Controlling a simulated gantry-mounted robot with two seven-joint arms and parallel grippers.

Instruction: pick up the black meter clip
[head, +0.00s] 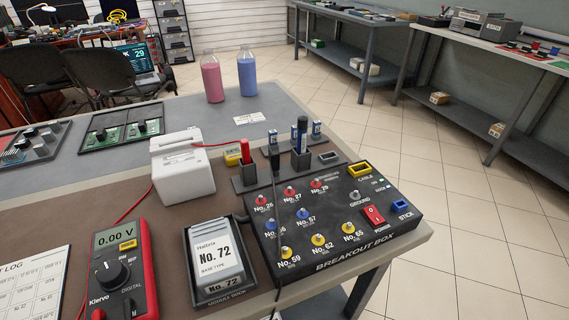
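A slim black upright piece (276,159), which looks like the black meter clip, stands in a dark grey holder just behind the breakout box (345,260). A thin dark line, perhaps its lead, runs from it down over the box's left part. A red clip (245,151) stands in the holder to its left. The multimeter (120,268) is red and dark grey, reads 0.00 V and lies at the front left. Neither of my grippers is in view.
A white box (182,167) stands left of the clips, with a red lead passing behind it. A dark-capped blue pen-like item (302,134) stands close on the right. A module dock (217,262) sits at the front. Pink (212,79) and blue (247,73) bottles stand behind.

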